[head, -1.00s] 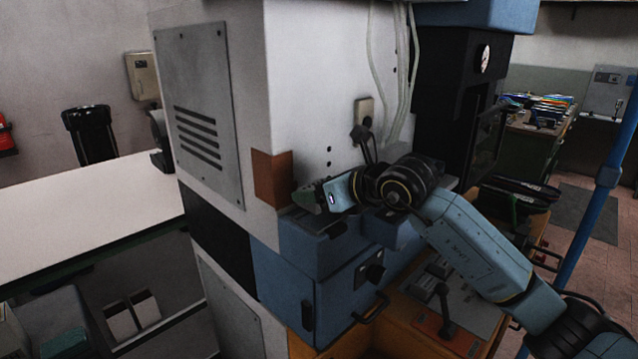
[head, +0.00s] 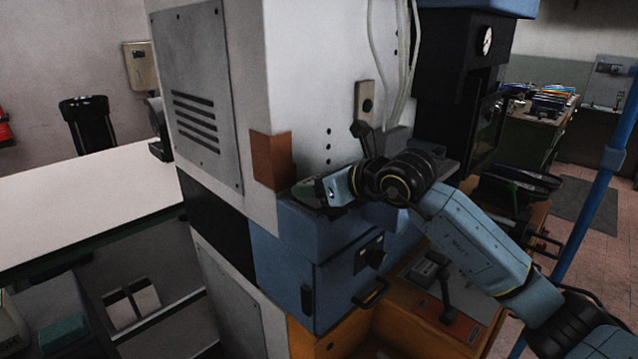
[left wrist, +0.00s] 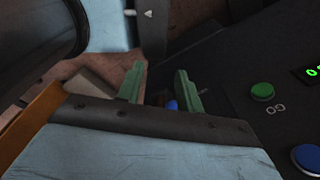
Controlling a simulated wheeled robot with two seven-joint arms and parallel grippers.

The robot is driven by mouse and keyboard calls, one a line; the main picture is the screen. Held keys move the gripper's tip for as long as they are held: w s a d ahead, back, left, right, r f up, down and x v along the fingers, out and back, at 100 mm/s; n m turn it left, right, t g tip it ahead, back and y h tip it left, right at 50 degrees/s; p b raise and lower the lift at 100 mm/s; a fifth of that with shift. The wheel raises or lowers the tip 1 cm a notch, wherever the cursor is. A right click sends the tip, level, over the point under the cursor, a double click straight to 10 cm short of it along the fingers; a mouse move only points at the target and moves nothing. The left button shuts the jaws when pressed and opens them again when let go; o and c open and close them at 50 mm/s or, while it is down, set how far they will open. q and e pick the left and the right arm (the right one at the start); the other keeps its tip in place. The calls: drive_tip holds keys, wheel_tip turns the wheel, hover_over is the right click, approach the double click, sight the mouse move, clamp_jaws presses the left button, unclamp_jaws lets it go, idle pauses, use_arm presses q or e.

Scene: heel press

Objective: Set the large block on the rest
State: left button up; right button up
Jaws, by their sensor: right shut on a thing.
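My left gripper is outside the head view. In the left wrist view its two green fingers (left wrist: 158,84) stand apart with a gap between them, so it is open.
A lever (head: 443,290) rises from the orange-edged base in front. A blue pole (head: 610,170) stands at the right. The left wrist view shows a dark panel with a green button (left wrist: 262,90) and a blue button (left wrist: 307,158).

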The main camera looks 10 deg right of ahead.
drive_tip(key=shift+f+b, duration=0.25)
drive_tip(key=shift+b, duration=0.1)
drive_tip(key=o, duration=1.3)
drive_tip(key=shift+f, duration=0.15)
drive_tip(key=shift+s+d, duration=0.1)
drive_tip(key=b+v, duration=0.2)
drive_tip(key=v, duration=1.1)
drive_tip(key=shift+s, duration=0.1)
